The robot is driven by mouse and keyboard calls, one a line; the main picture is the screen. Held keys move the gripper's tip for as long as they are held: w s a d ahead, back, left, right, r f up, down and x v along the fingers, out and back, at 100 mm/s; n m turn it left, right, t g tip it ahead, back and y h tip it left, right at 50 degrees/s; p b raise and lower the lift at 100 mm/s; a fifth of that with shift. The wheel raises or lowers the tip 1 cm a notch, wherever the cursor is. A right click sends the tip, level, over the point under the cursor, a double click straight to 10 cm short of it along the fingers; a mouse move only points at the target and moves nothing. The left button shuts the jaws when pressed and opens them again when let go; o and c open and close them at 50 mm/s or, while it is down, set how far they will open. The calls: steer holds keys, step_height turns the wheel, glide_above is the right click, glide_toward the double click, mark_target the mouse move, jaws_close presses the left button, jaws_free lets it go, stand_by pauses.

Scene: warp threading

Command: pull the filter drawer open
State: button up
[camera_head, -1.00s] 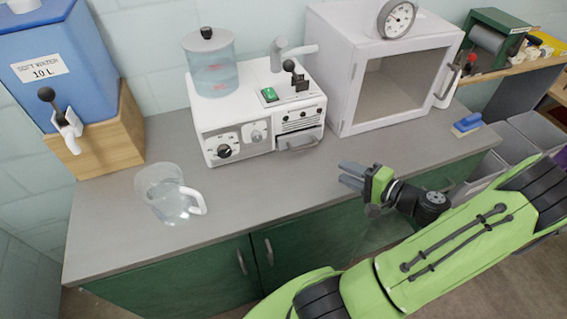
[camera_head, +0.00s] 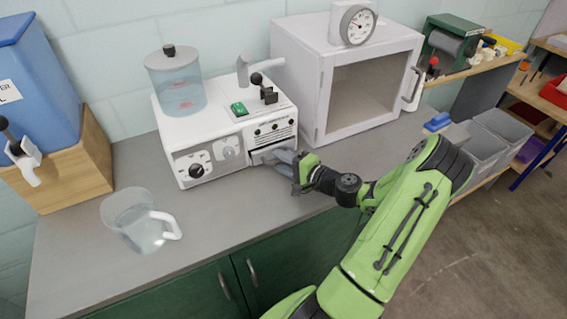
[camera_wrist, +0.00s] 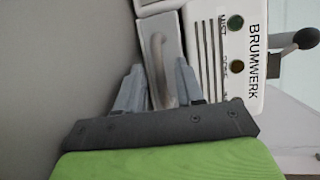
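The white machine (camera_head: 215,160) stands on the counter, with dials and a vented panel on its front. Its filter drawer (camera_wrist: 173,35) is low on the front at the right, with a grey bar handle (camera_wrist: 158,62). In the wrist view my gripper (camera_wrist: 160,68) is open, with one finger on each side of the handle and gaps between. The drawer front appears about level with the machine face.
A clear jug (camera_head: 140,222) with a white handle stands on the counter to the left. A white cabinet (camera_head: 300,75) with a window stands to the right of the machine. A blue tank (camera_head: 40,75) on a wooden block is at far left.

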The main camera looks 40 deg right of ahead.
jaws_close()
steer(key=shift+s, duration=0.1)
stand_by(0.4)
